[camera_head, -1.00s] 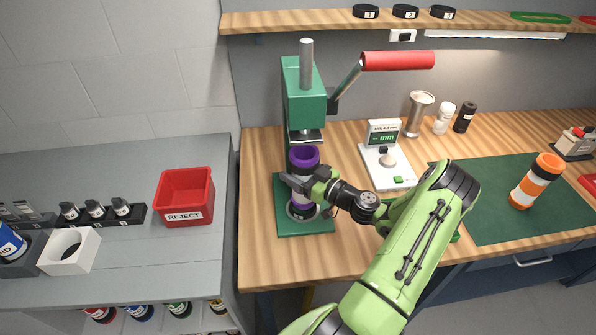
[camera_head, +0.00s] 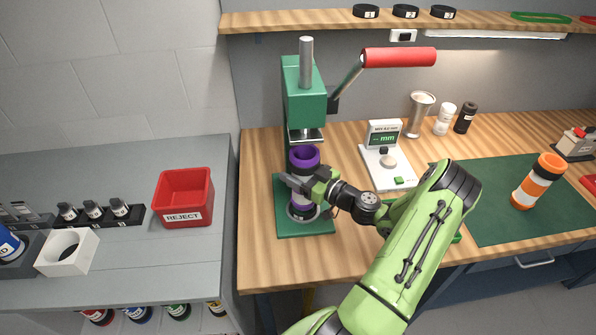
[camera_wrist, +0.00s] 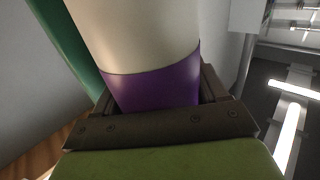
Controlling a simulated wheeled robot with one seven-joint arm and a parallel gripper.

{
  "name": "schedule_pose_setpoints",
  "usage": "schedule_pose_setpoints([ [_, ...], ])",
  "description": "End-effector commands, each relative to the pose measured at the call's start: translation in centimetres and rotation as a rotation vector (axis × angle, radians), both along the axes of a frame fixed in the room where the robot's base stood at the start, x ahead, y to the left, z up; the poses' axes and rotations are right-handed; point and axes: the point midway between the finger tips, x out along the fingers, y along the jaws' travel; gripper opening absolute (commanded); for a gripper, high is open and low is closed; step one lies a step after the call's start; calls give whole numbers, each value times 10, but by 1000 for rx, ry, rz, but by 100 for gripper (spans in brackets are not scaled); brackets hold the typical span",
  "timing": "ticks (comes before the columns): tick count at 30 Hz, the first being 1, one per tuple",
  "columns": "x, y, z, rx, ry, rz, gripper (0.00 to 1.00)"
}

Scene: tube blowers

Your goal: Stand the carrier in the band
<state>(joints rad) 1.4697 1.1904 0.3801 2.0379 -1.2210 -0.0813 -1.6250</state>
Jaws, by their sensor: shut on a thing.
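A purple and pale carrier (camera_head: 305,157) stands upright under the head of the green hand press (camera_head: 303,95). My gripper (camera_head: 308,184) is shut around its middle. In the wrist view the jaws close on a purple section of the carrier (camera_wrist: 155,90), with a pale section beside it. My gripper hides part of the carrier.
The press's red handle (camera_head: 400,57) reaches right above my arm. A gauge (camera_head: 388,165) stands to the right, and an orange and white carrier (camera_head: 538,182) on a green mat (camera_head: 480,215). A red reject bin (camera_head: 184,197) sits on the left grey bench.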

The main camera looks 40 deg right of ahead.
Motion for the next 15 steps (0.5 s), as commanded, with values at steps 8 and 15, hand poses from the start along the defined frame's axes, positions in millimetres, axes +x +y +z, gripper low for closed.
schedule_pose_setpoints([
  [8, 0, 0, -7, 0, -1, 0, 30],
  [15, 0, 0, -12, -1, -1, 0, 30],
])
